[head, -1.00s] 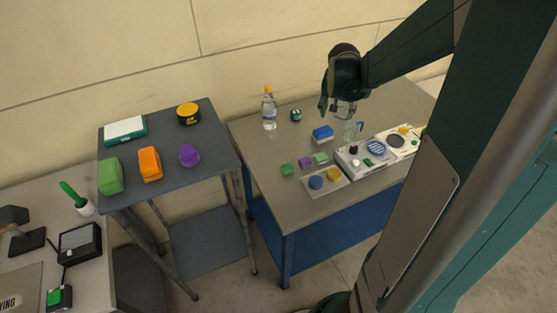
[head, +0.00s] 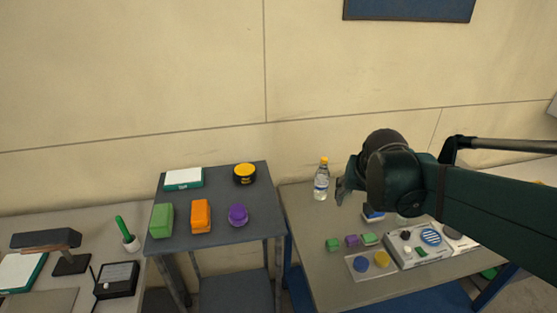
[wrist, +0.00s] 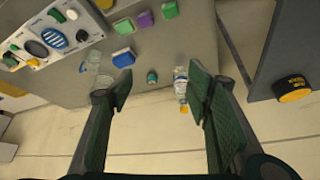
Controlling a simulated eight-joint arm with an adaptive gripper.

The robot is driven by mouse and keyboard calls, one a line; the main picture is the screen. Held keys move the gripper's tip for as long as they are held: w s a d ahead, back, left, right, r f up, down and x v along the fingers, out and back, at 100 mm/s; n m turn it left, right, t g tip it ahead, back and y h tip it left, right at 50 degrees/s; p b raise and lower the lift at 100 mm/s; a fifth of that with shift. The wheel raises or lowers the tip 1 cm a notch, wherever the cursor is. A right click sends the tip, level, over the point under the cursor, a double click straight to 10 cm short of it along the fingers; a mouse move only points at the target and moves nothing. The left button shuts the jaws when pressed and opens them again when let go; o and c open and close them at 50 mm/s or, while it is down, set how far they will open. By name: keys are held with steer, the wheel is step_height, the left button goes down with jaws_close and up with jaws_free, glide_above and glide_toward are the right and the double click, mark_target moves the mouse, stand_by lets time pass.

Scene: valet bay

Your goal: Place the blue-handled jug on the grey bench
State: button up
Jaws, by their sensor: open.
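Clear vessels stand beside the white console in the wrist view; the one nearer the console seems to be the jug (wrist: 98,66), its blue handle hard to make out here. In the head view my arm mostly hides this spot. The vessels are on a grey-topped bench with blue sides (head: 315,262). A separate dark grey table (head: 215,238) stands to its left. My gripper (head: 343,190) is open and empty above the bench, near the bottle. In the wrist view my gripper (wrist: 160,88) has its fingers wide apart, and the jug is outside them, beyond the left finger.
A water bottle (head: 321,180) stands at the bench's back left. A blue sponge-like block (wrist: 123,57), small coloured blocks (head: 352,241) and a console (head: 418,246) share the bench. Green, orange (head: 201,216) and purple items, a white-topped box and a yellow-black tin (head: 244,174) occupy the dark table.

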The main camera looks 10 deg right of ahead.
steer(key=s+a+r+n+t+y, duration=0.1)
steer(key=s+a+n, duration=0.3)
steer(key=s+a, duration=0.9)
steer(key=shift+s+a+n+t+y, duration=0.15)
steer(key=shift+a+n+t+y, duration=0.25)
steer(key=shift+a, duration=0.3)
steer(key=shift+c, duration=0.6)
steer(key=c, duration=0.7)
